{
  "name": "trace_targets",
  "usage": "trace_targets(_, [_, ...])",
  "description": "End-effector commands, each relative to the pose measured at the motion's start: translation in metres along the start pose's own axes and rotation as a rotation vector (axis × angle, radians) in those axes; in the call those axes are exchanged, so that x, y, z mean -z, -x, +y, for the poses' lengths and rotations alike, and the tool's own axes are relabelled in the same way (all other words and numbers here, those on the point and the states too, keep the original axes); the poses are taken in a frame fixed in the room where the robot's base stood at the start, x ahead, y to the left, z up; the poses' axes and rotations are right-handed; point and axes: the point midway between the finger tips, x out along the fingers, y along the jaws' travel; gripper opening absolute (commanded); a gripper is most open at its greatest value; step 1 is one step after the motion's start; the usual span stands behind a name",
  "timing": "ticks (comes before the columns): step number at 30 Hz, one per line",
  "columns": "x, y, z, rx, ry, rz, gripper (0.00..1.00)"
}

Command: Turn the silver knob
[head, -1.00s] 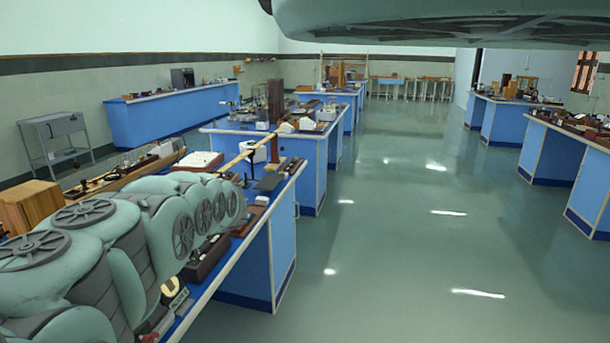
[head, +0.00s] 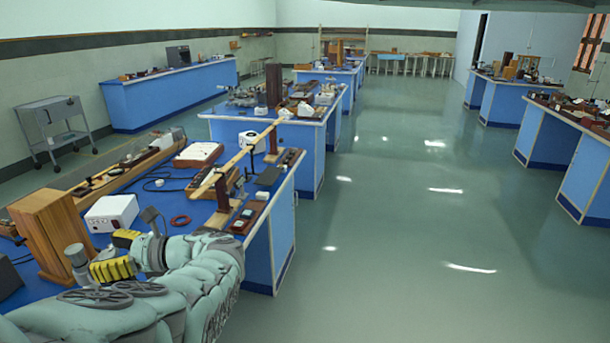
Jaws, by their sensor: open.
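My gripper (head: 112,237) is in the lower left of the head view, over the near blue bench (head: 170,181). Its grey fingertips are spread apart, with yellow and black parts behind them. I see nothing held between them. I cannot make out a silver knob in this view. A white box (head: 112,212) stands on the bench just behind the gripper. My arm covers the near part of the bench.
A wooden cabinet (head: 50,232) stands left of the gripper. A red ring (head: 180,221) lies to its right. A long wooden bar (head: 238,158) on a stand is farther right. The floor (head: 400,250) right of the bench is clear.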

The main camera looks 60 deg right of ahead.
Motion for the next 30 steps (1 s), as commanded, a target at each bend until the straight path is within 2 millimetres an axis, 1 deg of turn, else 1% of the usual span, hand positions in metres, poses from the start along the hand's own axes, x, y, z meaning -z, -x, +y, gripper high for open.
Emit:
trace_targets(2, [-0.0036, 0.0000, 0.0015, 0.031, -0.002, -0.002, 0.68])
trace_targets(17, [-0.0017, -0.0013, 0.0030, 0.266, -0.002, -0.002, 0.68])
trace_targets(30, [-0.0007, -0.0034, 0.0046, 0.554, -0.002, -0.001, 0.68])
